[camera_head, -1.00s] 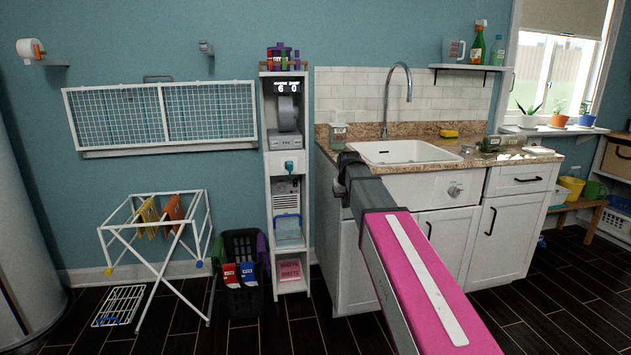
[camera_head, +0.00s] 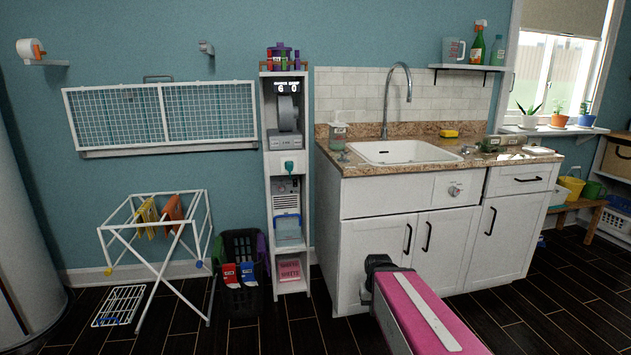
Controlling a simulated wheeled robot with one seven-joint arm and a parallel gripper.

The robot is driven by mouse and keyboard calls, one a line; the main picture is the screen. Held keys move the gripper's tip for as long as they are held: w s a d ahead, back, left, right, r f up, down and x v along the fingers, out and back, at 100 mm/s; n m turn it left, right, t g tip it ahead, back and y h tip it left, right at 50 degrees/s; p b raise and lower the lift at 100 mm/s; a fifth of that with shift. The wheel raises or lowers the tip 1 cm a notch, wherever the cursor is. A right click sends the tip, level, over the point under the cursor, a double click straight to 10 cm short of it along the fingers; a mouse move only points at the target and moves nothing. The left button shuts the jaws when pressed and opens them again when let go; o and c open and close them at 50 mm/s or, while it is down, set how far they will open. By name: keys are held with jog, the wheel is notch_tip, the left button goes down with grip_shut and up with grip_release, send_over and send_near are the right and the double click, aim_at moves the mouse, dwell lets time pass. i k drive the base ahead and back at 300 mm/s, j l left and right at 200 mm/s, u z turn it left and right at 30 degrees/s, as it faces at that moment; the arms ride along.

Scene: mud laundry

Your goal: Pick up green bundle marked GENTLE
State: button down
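A small dark-green object (camera_head: 492,145) lies on the right part of the granite counter, right of the sink. A green item (camera_head: 217,250) also hangs at the left rim of the black basket, beside a red and a blue labelled piece. No GENTLE lettering is readable on either, so I cannot tell which is the bundle. My arm, with its pink link, reaches in from the bottom right and ends in a dark joint before the sink cabinet. My gripper's fingers are not visible.
The white sink (camera_head: 403,153) is set in the granite counter (camera_head: 358,168). A soap bottle (camera_head: 338,133) stands at its left. The narrow shelf tower (camera_head: 269,190), black basket (camera_head: 241,304) and white drying rack (camera_head: 157,258) stand left. Dark floor between them and me looks clear.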

aim_at(491, 143)
jog(key=i+l+z, duration=0.25)
jog(key=z, duration=0.2)
jog(key=i+l+z, duration=0.25)
jog(key=z, duration=0.2)
jog(key=i+l+z, duration=0.2)
jog(key=z, duration=0.25)
jog(key=i+l+u, duration=0.1)
jog(key=i, duration=0.25)
jog(key=i+l, duration=0.35)
jog(key=i+l+u, duration=0.45)
jog(key=u, duration=0.2)
jog(key=i+l, duration=0.05)
jog(key=i, duration=0.05)
